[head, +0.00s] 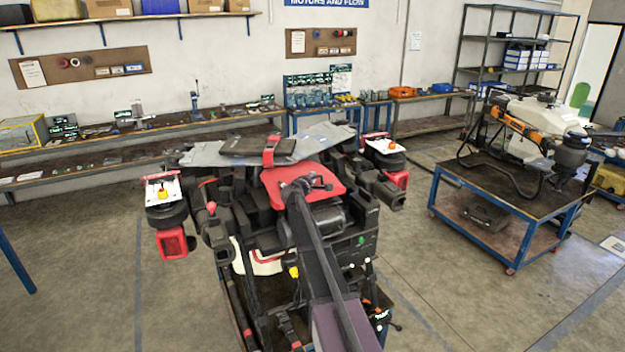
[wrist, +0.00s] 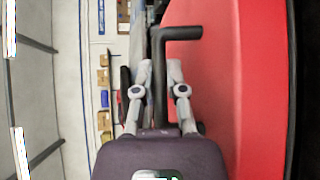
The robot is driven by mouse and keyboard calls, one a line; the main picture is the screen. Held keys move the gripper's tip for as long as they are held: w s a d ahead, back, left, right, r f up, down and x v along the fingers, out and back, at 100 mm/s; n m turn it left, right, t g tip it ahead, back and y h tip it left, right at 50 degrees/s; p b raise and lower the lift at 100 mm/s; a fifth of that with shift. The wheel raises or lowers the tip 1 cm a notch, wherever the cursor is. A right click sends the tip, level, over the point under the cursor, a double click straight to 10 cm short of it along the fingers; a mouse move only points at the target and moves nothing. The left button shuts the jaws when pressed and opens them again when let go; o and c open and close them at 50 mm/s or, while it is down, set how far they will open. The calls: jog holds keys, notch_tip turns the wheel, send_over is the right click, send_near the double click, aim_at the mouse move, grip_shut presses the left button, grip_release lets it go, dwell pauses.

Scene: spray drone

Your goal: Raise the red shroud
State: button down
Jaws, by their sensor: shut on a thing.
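The red shroud (head: 330,174) is a flat red panel on top of the large dark spray drone (head: 345,212) in the middle of the head view. In the wrist view the red shroud (wrist: 235,85) fills most of the right half. My gripper (wrist: 158,70) has its two grey fingers on either side of a black bent bar (wrist: 182,33) beside the red surface, and it is shut on that bar. In the head view my gripper (head: 302,186) is over the shroud's front part, and my arm hides some of the drone below it.
A grey panel (head: 210,154) and a red strap (head: 270,150) lie behind the shroud. A blue cart (head: 478,228) with another machine stands at the right. Benches (head: 100,142) line the back wall. The floor (head: 470,310) at front right is clear.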

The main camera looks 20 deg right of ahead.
jog(key=shift+w+r, duration=0.1)
jog(key=shift+r, duration=0.35)
jog(key=c, duration=1)
grip_release()
jog(key=shift+a, duration=0.1)
jog(key=shift+o, duration=0.2)
jog(key=shift+f, duration=0.3)
jog(key=f+b, duration=0.3)
jog(key=b, duration=0.1)
jog(key=f+b, duration=0.2)
jog(key=shift+s+f, duration=0.25)
jog(key=shift+f, duration=0.05)
jog(key=p+v, duration=0.1)
jog(key=v, duration=0.6)
jog(key=p+v, duration=0.2)
jog(key=v, duration=0.5)
jog(key=shift+s+r, duration=0.2)
jog(key=shift+r, duration=0.05)
jog(key=s+a+f+m+g+y+b, duration=0.1)
jog(key=s+f+m+g+b, duration=0.1)
jog(key=f, duration=0.6)
jog(key=s+a+f+m+g+y+b, duration=0.1)
jog(key=s+f+m+g+b, duration=0.2)
jog(key=s+f+b, duration=0.3)
jog(key=shift+s+a+f+m, duration=0.3)
jog(key=shift+s+f+m, duration=0.4)
jog(key=shift+s+f, duration=0.55)
